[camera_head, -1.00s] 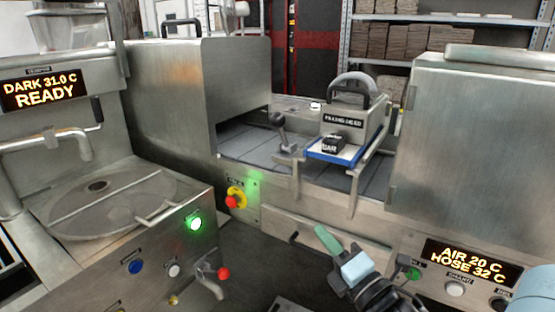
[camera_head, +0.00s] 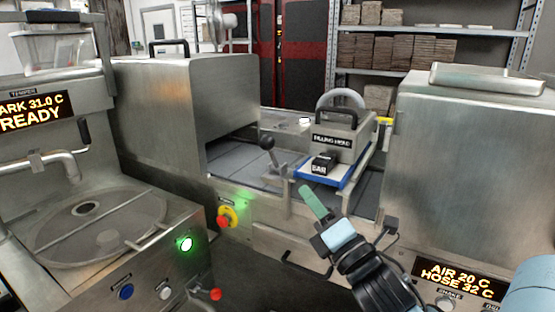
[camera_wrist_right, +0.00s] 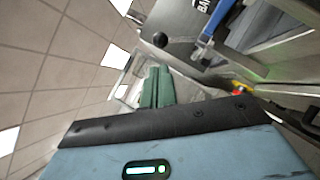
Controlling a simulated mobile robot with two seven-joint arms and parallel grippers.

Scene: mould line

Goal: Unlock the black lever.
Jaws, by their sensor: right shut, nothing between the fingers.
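The black lever (camera_head: 267,142) is a short stalk with a black ball knob, standing on the grey belt bed left of the mould unit. Its knob also shows in the right wrist view (camera_wrist_right: 160,39), beyond the fingertips. My right gripper (camera_head: 308,194) has green fingers held together, empty, in front of the belt bed. It is to the right of the lever and lower in the head view, apart from it. The green fingers point toward the knob's side in the right wrist view (camera_wrist_right: 158,76). My left gripper is not in view.
Steel housings stand left (camera_head: 165,100) and right (camera_head: 460,150). A red-and-yellow stop button (camera_head: 228,217) is on the front panel. Metal guide rails flank the bed.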

